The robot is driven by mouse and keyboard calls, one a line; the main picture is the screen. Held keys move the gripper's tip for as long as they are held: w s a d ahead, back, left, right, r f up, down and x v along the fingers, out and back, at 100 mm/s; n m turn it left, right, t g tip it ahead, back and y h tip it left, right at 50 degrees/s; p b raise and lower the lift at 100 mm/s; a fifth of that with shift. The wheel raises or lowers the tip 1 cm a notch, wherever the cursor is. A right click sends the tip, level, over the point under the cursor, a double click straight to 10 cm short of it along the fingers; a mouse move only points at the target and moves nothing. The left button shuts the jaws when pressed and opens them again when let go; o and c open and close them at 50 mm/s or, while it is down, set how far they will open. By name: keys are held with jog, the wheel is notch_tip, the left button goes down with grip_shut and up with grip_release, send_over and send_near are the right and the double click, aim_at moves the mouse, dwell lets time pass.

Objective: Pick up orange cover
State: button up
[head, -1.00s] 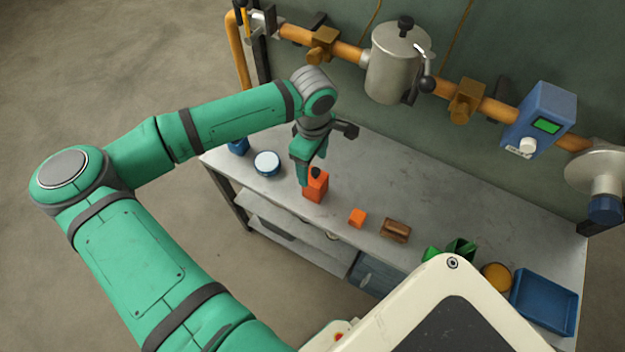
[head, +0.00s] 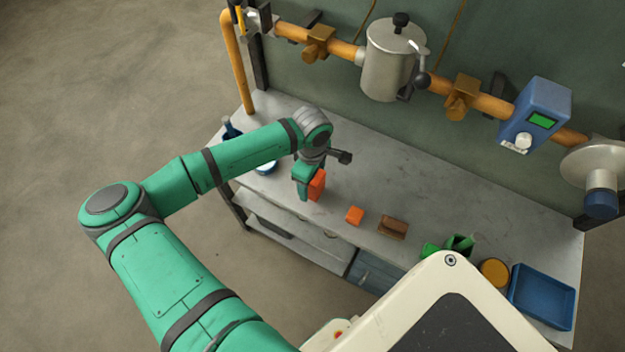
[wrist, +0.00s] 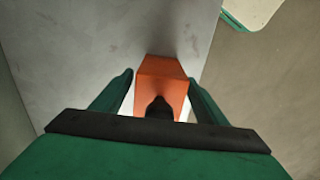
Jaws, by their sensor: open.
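The orange cover (head: 318,184) is a box-like block standing upright on the grey bench near its front edge. In the wrist view the orange cover (wrist: 160,68) shows a black knob (wrist: 159,107) on top. My gripper (head: 308,190) is down at the cover in the head view and hides part of it, including the knob. In the wrist view my gripper (wrist: 160,80) is open, with one green finger on each side of the cover and the knob between them. Slim gaps show between fingers and cover; contact low down cannot be told.
A small orange cube (head: 355,215) and a brown block (head: 392,228) lie to the right on the bench (head: 450,190). Farther right are green pieces (head: 460,243), a yellow round item (head: 494,271) and a blue tray (head: 542,296). Pipes (head: 345,48) run along the wall behind.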

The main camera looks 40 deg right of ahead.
jog(key=c, duration=1.3)
jog(key=shift+o, duration=0.2)
jog(key=shift+d, duration=0.1)
jog(key=shift+r, duration=0.15)
